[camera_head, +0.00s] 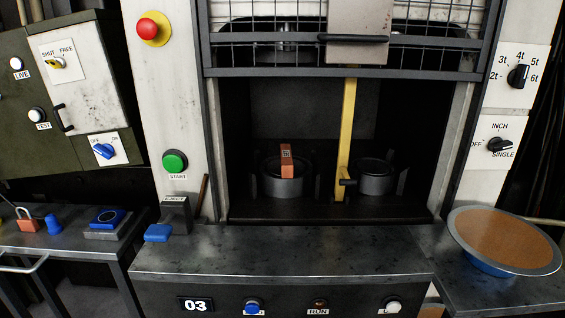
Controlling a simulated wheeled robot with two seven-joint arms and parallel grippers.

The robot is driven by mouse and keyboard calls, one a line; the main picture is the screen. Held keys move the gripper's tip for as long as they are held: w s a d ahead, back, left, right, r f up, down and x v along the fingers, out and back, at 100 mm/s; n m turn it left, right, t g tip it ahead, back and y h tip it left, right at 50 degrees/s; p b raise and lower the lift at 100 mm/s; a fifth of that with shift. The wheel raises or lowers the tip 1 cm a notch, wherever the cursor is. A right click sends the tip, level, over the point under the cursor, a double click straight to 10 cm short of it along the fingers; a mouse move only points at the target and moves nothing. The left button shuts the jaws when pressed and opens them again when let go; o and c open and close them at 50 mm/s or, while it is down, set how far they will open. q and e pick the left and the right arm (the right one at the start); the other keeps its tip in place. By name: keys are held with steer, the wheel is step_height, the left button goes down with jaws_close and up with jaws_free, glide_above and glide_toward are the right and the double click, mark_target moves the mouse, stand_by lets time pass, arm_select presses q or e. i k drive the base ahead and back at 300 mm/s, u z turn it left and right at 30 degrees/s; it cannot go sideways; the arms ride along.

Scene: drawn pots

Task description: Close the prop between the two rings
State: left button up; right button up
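The prop appears to be the yellow bar (347,135). It stands nearly upright in the press opening, from the mesh guard down to the bed, with a dark knob (347,182) near its foot. It stands between two dark round rings. The left ring (284,188) has an orange block with a printed label (287,162) standing in or at it. The right ring (375,184) is just right of the bar's foot. I cannot tell whether the bar's top touches the guard. Neither of my grippers is in view.
The raised mesh guard (260,37) has a grey plate with a dark handle (352,39). The worktable (280,250) in front is clear. A brown-filled bowl (505,240) stands right.

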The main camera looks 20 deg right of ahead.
mark_target(343, 179)
steer(key=z, duration=0.8)
steer(key=k, duration=0.3)
steer(key=z, duration=0.85)
